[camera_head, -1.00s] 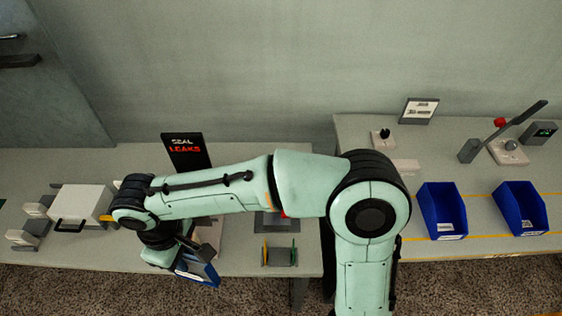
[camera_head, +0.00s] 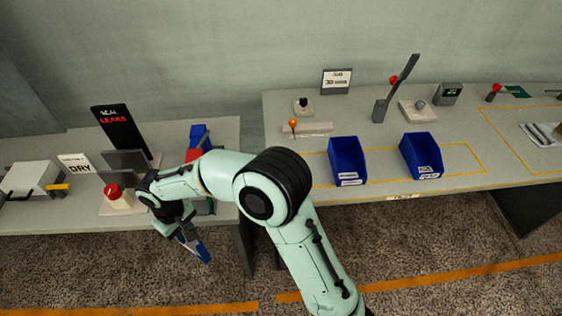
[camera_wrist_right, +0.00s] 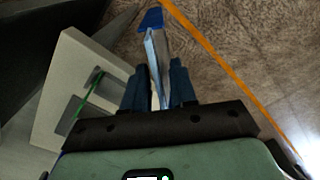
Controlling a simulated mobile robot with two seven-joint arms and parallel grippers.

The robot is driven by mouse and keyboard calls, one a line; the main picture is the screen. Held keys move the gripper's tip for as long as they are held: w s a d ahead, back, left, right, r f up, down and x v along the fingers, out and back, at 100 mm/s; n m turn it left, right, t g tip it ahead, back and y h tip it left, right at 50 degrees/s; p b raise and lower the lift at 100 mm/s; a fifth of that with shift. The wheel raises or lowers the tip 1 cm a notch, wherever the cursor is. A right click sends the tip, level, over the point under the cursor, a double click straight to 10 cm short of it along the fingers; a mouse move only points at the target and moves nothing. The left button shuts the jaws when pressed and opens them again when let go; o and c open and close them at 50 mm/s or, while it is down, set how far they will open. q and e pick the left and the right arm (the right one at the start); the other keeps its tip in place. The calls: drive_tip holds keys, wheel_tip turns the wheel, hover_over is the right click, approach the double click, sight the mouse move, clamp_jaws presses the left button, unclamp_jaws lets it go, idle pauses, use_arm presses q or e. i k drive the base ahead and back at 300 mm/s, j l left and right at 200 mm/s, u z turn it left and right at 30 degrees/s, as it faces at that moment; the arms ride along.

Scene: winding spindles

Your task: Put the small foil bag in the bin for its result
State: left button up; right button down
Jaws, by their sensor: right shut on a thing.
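The small foil bag (camera_wrist_right: 157,55), silver with a blue end, is held between the fingers of my right gripper (camera_wrist_right: 159,88) in the right wrist view. In the head view the bag (camera_head: 197,247) hangs tilted from my right gripper (camera_head: 182,232), over the floor in front of the left table. Two blue bins, a left one (camera_head: 347,160) and a right one (camera_head: 421,156), stand on the right table with small labels on their fronts that I cannot read for certain. A black sign (camera_head: 122,130) reads SEAL LEAKS in white and red. My left gripper is out of view.
A red button (camera_head: 113,192) and a white box (camera_head: 30,178) are on the left table. A grey lever device (camera_head: 392,95) stands behind the bins. Floor shows between the two tables; my right arm hides part of it.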

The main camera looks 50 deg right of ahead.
sight(345, 166)
drive_tip(key=k+l+z, duration=0.85)
drive_tip(key=l, duration=0.3)
drive_tip(key=k+j, duration=0.05)
drive_tip(key=k, duration=0.05)
